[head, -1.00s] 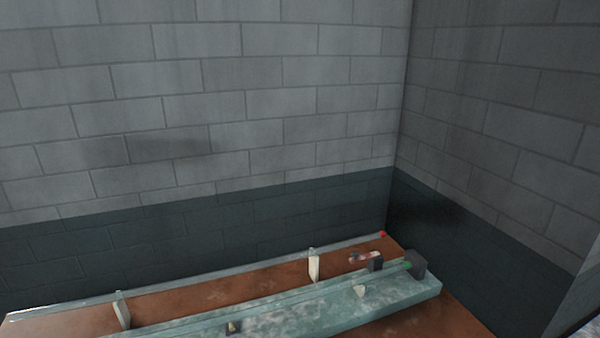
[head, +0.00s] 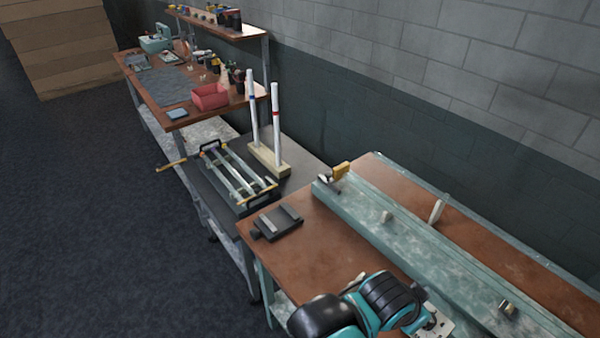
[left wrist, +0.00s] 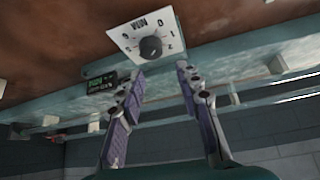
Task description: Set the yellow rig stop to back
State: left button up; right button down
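My right gripper is not in view.
A dark flat holder (head: 277,222) lies on the brown bench left of the rig. A cart carries a rack of glass tubes (head: 238,175) and a wooden block with upright tubes (head: 268,160). A small display (left wrist: 100,84) is beside the dial. Open floor (head: 110,220) lies left.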

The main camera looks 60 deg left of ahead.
aim_at(338, 174)
jog(key=l+u, duration=0.1)
jog(key=u, duration=0.35)
jog(key=k+l+u, duration=0.1)
jog(key=u, duration=0.3)
jog(key=k+u, duration=0.15)
jog(key=u, duration=0.3)
jog(key=k+l+u, duration=0.1)
jog(key=u, duration=0.35)
jog(key=i, duration=0.4)
jog(key=k+j+u, duration=0.1)
jog(key=j+u, duration=0.7)
